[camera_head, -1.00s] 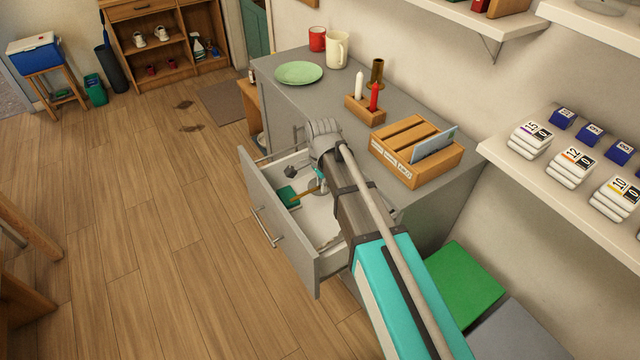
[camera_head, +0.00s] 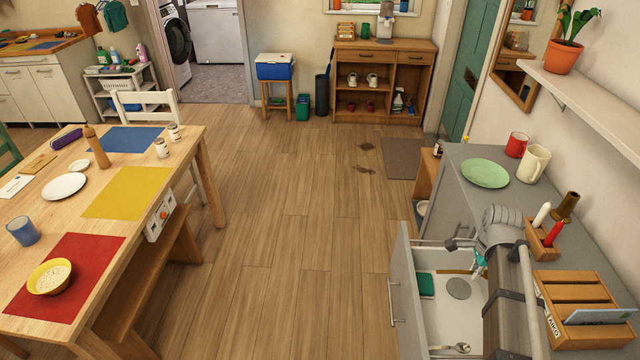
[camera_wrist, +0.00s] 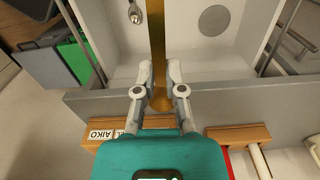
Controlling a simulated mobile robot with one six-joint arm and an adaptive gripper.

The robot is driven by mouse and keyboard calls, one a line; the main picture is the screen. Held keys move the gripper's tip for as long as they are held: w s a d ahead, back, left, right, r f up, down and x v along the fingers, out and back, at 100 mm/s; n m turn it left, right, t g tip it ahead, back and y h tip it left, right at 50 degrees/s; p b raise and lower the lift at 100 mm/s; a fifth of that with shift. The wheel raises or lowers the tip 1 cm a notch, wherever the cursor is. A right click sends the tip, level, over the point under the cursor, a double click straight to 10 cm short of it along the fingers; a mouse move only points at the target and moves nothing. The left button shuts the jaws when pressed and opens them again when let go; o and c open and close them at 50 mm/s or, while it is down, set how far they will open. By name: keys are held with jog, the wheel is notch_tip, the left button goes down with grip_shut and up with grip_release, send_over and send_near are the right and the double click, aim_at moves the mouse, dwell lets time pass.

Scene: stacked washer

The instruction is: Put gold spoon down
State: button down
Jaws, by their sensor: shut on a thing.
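The gold spoon (camera_wrist: 157,35) is gripped between the fingers of my gripper (camera_wrist: 159,78) in the wrist view. Its long handle points away from my gripper, over the open drawer. In the head view a thin gold strip, the spoon (camera_head: 455,272), shows over the drawer (camera_head: 405,285), beside my arm. My gripper is largely hidden behind my arm there. I cannot tell whether the spoon touches the drawer floor.
The drawer holds a green item (camera_head: 426,285), a grey disc (camera_head: 458,288) and a silver spoon (camera_head: 450,347). On the grey cabinet stand a green plate (camera_head: 485,173), a candle holder (camera_head: 541,240) and a wooden organizer (camera_head: 575,290).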

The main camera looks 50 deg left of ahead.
notch_tip(320, 180, up, 16)
jog(key=p, duration=1.4)
jog(key=shift+p, duration=0.4)
